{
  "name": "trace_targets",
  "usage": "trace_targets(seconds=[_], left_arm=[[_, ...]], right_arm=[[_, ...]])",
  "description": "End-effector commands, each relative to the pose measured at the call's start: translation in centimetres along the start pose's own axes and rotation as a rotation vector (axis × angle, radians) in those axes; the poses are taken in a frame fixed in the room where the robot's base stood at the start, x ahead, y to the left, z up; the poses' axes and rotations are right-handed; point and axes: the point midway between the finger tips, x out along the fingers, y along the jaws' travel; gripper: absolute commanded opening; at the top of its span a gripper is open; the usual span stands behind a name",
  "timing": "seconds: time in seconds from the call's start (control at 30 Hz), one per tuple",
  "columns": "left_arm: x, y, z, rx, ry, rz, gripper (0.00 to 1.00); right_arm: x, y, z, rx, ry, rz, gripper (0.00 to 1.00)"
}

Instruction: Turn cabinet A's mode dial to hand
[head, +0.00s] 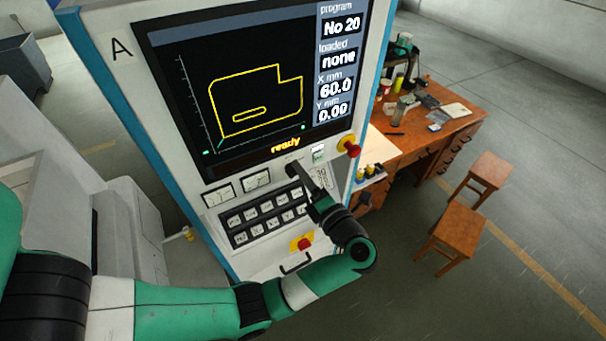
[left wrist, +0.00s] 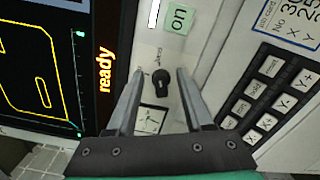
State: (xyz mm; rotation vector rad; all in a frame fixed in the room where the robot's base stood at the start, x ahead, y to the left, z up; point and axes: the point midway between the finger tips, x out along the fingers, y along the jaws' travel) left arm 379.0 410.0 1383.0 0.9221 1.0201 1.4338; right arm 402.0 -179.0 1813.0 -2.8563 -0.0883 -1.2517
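Cabinet A (head: 112,85) stands upright with a lit screen reading "ready". Its mode dial is a small black knob (left wrist: 161,85) on the pale panel strip beside the screen in the left wrist view. Small labels sit around the knob, too blurred to read surely. My left gripper (left wrist: 160,72) is open, one finger on each side of the knob, with gaps between; I cannot tell how deep the fingers reach. In the head view my left gripper (head: 297,170) points at the panel below the screen and hides most of the dial. My right gripper is not in view.
A green "on" plate (left wrist: 178,18) sits near the dial. Black key rows (head: 265,215) lie below it. A red mushroom button (head: 350,147) is to the right, another (head: 304,244) lower down. A wooden desk (head: 440,140) and stools (head: 458,228) stand behind.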

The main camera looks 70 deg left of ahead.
Motion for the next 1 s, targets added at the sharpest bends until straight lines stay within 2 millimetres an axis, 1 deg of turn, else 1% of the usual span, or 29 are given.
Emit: trace_targets(seconds=[0.23,0.33,0.47,0.6,0.7,0.83,0.9,1.0], left_arm=[[-0.1,-0.1,0.0,-0.001,0.000,-0.001,0.51],[-1.0,-0.2,0.0,-0.001,-0.001,0.000,0.51],[-3.5,-0.4,0.0,-0.003,-0.005,-0.003,0.51],[-7.0,-0.5,-0.1,-0.002,-0.004,-0.003,0.51],[-9.1,-0.4,-0.1,-0.002,-0.004,-0.003,0.51],[-11.0,-0.2,0.0,-0.001,-0.002,-0.001,0.51],[-11.5,-0.1,0.0,0.000,-0.001,-0.001,0.51],[-11.7,0.0,0.0,0.000,0.000,0.000,0.51]], right_arm=[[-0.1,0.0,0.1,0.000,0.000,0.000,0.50],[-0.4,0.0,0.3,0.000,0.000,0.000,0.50],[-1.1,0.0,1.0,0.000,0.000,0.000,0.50],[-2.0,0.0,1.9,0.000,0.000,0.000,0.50],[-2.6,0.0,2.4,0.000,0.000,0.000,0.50],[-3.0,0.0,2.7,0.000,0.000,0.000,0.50],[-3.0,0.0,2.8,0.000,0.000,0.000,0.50],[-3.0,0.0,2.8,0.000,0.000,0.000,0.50]])
